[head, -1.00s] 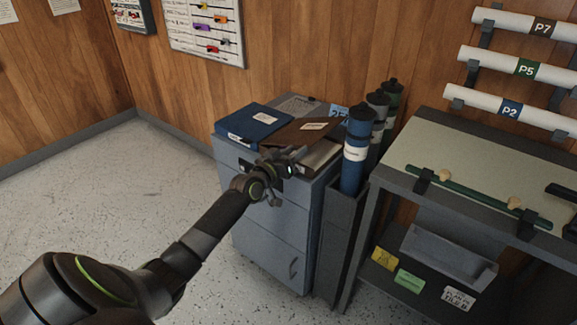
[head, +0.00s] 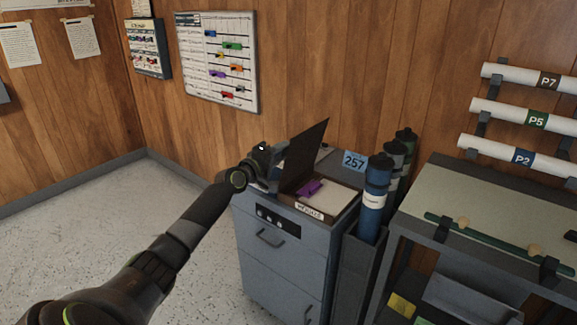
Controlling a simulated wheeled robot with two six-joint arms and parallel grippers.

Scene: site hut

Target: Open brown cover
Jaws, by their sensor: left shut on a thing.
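The brown cover (head: 306,157) stands raised and tilted on top of the grey cabinet (head: 280,262), its far corner pointing up toward the wall. Below it lies an open brown box or folder (head: 343,211) with white paper (head: 329,198), a purple object (head: 309,188) and a white label on its front edge. My left gripper (head: 270,160) is at the left edge of the cover, shut on it; the arm and cover hide the exact contact. My right gripper is not in view.
Blue, grey and green tubes (head: 375,195) stand in a holder right of the cabinet, by a blue 257 card (head: 354,161). A workbench (head: 480,205) with a green rod (head: 475,233) is farther right. The floor (head: 150,210) at left is clear.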

